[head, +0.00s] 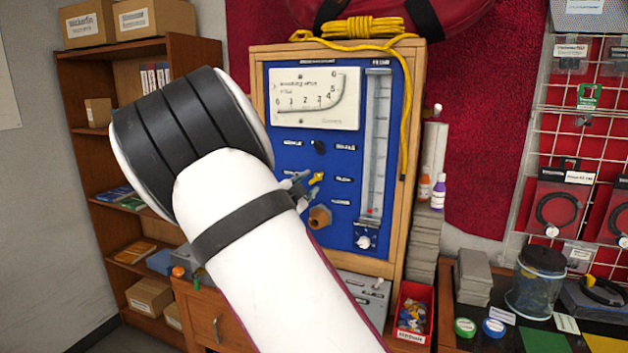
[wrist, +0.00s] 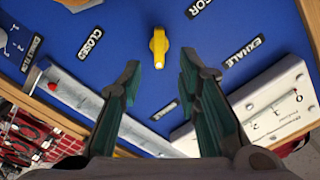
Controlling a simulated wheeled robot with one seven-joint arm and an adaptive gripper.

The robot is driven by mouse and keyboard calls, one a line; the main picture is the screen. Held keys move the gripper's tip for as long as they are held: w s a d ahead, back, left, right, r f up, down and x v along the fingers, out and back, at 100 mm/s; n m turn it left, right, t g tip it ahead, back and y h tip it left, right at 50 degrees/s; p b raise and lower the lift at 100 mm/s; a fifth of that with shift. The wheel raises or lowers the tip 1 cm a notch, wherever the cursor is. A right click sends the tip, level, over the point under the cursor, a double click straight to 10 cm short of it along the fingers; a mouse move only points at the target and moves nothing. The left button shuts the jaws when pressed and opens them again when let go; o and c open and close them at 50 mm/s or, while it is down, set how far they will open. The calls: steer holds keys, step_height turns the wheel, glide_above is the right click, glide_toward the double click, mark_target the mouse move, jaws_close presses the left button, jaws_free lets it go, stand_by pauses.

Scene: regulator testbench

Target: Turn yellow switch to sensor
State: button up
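The yellow switch (wrist: 159,47) is a small knob on the blue panel (wrist: 75,88), seen near the top middle of the wrist view. Its long side runs up and down in that view. In the head view the switch (head: 317,178) shows just right of my gripper (head: 303,188), partly hidden by my arm. My gripper (wrist: 160,72) is open, its green-padded fingers on either side of the switch's line, with visible gaps and no clear contact. A label ending in "SOR" (wrist: 198,7) is cut off at the top edge. "CLOSED" (wrist: 90,42) and "EXHALE" (wrist: 243,52) labels flank the switch.
A white gauge (head: 316,98) and a clear flow tube (head: 375,145) are nearby. The wooden frame (head: 409,150) borders the panel.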

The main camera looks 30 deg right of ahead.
mark_target(316, 178)
steer(key=shift+x, duration=3.05)
jaws_close()
